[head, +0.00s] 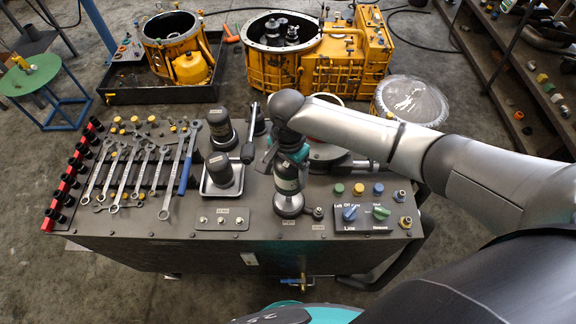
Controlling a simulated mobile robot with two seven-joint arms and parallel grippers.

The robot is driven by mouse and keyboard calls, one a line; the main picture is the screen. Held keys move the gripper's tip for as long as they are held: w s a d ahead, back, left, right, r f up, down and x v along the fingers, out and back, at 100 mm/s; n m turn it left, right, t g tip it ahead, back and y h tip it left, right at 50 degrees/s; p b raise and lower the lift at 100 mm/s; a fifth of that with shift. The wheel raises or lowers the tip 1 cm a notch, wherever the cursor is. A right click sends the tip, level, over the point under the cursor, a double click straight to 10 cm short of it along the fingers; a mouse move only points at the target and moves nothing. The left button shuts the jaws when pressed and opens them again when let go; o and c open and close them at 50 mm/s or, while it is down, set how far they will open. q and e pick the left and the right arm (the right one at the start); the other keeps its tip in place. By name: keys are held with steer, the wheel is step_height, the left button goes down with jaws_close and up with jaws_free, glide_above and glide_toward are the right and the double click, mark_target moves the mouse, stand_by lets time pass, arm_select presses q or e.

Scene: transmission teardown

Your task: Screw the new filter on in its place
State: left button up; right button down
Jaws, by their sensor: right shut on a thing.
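My right gripper (287,162) comes in from the right and points down over the front middle of the grey bench. It is shut on a dark cylinder that looks like the new filter (287,185), held upright. A shiny round base (288,207) is directly under it; whether the two touch or are threaded together I cannot tell. The gripper and wrist hide the top of the cylinder. Another dark filter-like can (220,168) stands in a small square metal tray (207,190). My left gripper is not in view.
Several wrenches (160,170) and a red socket rail (68,185) lie at left. A knob panel (366,217) is at right. Yellow housings (345,65) stand behind the bench.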

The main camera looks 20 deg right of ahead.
steer(key=shift+f+b, duration=0.5)
steer(key=shift+f, duration=0.25)
step_height(320, 180, down, 3)
steer(key=b, duration=0.3)
steer(key=shift+r, duration=0.15)
steer(key=shift+f+b, duration=0.75)
steer(key=shift+f, duration=1.2)
steer(key=shift+p, duration=0.45)
steer(key=shift+f+p, duration=0.3)
steer(key=shift+f, duration=0.1)
jaws_free()
